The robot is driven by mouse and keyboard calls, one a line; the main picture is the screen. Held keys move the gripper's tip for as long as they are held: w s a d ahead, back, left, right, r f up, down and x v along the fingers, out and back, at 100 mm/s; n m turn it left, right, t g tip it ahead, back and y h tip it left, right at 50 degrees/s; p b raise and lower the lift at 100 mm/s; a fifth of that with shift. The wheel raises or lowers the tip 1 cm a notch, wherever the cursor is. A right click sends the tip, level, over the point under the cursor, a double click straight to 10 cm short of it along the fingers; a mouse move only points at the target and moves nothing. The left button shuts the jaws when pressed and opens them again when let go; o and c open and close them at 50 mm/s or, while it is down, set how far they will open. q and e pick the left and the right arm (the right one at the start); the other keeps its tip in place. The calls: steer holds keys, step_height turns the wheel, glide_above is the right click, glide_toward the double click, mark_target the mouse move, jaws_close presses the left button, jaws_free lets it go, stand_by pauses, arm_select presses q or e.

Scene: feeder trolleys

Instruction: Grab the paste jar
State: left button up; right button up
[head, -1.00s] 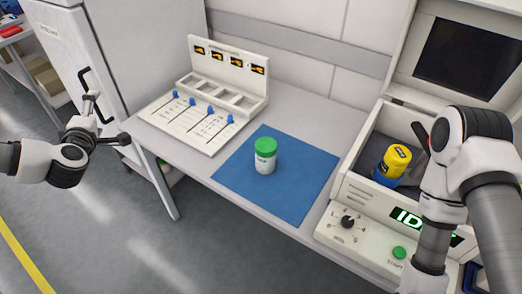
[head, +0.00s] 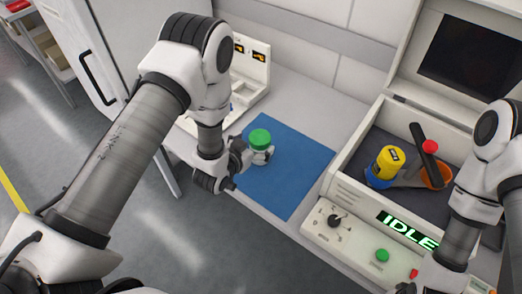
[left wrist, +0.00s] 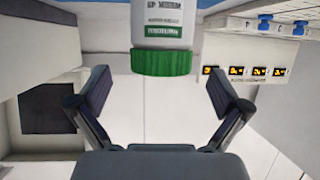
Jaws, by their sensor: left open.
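The paste jar (head: 260,139), white with a green screw lid, stands upright on the blue mat (head: 295,175). My left gripper (head: 248,158) is at the jar's near left side, its fingers low beside it and partly hiding its body. In the left wrist view the jar (left wrist: 162,40) appears upside down, label towards the camera, between and beyond the two spread fingers of the open left gripper (left wrist: 159,92). No contact shows.
A white display rack (head: 250,70) stands behind my left arm. The mat right of the jar is clear.

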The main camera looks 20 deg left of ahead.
mark_target(258, 139)
arm_select(q)
steer(key=b+x, duration=0.1)
steer(key=x, duration=0.2)
steer(key=shift+d+f, duration=0.1)
steer(key=shift+w, duration=0.25)
jaws_close()
steer(key=shift+r, duration=0.25)
